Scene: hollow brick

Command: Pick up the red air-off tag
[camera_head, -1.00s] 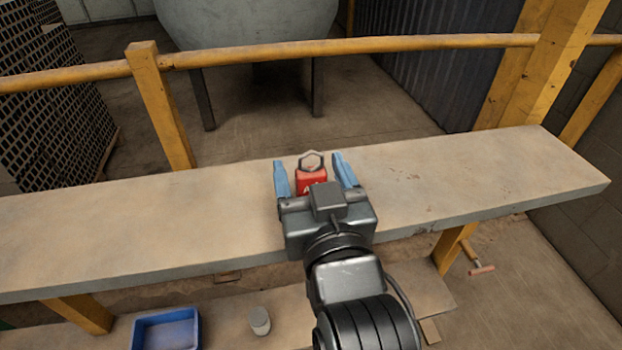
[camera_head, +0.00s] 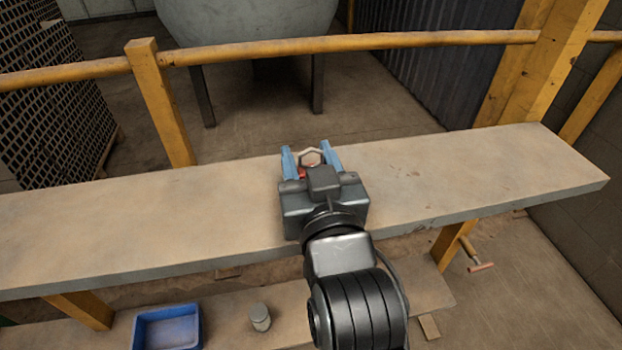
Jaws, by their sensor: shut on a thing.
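The red air-off tag (camera_head: 304,173) is between the two blue fingers of my gripper (camera_head: 312,160), over the upper plank bench (camera_head: 460,180). Only a small red part and its grey metal loop (camera_head: 311,156) show. The gripper body hides the rest. My gripper is shut on the tag. I cannot tell whether the tag touches the bench top.
The bench top is clear to the left and right. A yellow railing (camera_head: 350,42) runs behind it. On a lower shelf stand a blue bin (camera_head: 166,327) and a small grey canister (camera_head: 260,317). A red-handled tool (camera_head: 480,267) is at the lower right.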

